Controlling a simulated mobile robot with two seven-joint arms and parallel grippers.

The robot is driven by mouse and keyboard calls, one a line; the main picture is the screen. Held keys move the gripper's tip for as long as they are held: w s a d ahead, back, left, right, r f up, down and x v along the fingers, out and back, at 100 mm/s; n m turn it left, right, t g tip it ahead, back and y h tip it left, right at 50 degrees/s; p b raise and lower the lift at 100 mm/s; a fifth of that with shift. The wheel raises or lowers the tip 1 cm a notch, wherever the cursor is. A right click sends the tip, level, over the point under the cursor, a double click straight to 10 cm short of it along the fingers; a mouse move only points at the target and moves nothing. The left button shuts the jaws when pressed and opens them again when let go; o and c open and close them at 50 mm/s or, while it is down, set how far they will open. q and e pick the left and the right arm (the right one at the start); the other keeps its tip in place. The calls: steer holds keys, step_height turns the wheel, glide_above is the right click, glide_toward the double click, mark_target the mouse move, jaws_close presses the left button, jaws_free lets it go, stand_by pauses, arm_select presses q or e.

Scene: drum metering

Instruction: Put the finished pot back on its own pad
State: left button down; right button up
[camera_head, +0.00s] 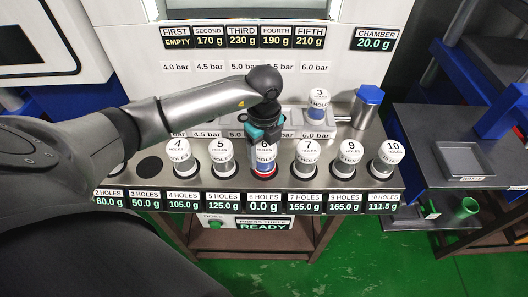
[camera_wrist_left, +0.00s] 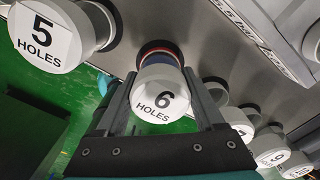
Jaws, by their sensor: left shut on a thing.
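My left gripper (camera_head: 265,140) is shut on the pot marked 6 HOLES (camera_head: 264,157), which has a white lid and a bluish body. The pot is at its place in the front row, above the 6 HOLES label (camera_head: 264,197), whose display reads 0.0 g. A red ring (camera_head: 263,174) shows at its foot. In the left wrist view the 6 HOLES lid (camera_wrist_left: 160,101) is between the two fingers, with a dark, red-edged ring (camera_wrist_left: 158,50) beyond it. I cannot tell whether the pot touches its pad. My right gripper is not in view.
Pots 5 (camera_head: 221,154) and 7 (camera_head: 306,156) stand close on either side. A dark empty pad (camera_head: 149,167) lies at the 3 HOLES place. The 3 HOLES pot (camera_head: 319,104) stands behind, near a blue-topped cylinder (camera_head: 369,96). The CHAMBER display (camera_head: 373,44) reads 20.0 g.

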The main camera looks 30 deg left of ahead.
arm_select(q)
steer(key=shift+f, duration=0.15)
jaws_free()
step_height(320, 180, up, 12)
steer(key=shift+r, duration=0.2)
stand_by(0.3)
